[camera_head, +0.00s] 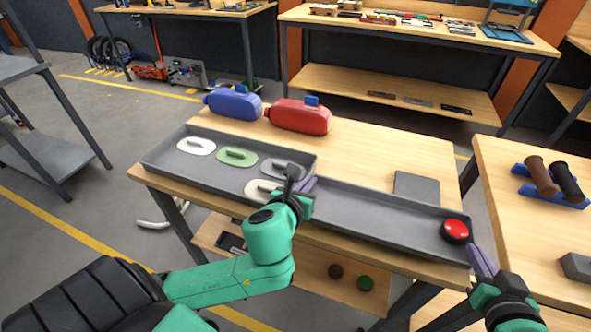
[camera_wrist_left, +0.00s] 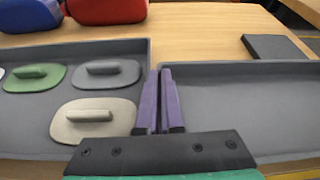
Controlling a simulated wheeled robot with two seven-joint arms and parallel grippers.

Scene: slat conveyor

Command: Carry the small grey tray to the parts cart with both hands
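The small grey tray (camera_head: 375,232) lies on the wooden table, right of a larger grey tray, with a red round knob-like part (camera_head: 455,231) at its right end. In the left wrist view the small tray (camera_wrist_left: 250,105) looks otherwise empty. My left gripper (camera_head: 303,186) is at its left end; the purple fingers (camera_wrist_left: 162,100) stand close together, seemingly with the tray's left wall between them. My right gripper (camera_head: 482,262) is at the tray's right end wall; its finger gap is hidden. I cannot tell which surface is the parts cart.
The larger tray (camera_head: 158,160) holds several flat handled pieces, close beside my left fingers. Blue (camera_head: 235,103) and red (camera_head: 299,116) containers stand behind it. A grey plate (camera_head: 416,187) lies behind the small tray. A second table (camera_head: 520,225) stands right; a grey shelf unit (camera_head: 55,145) stands left.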

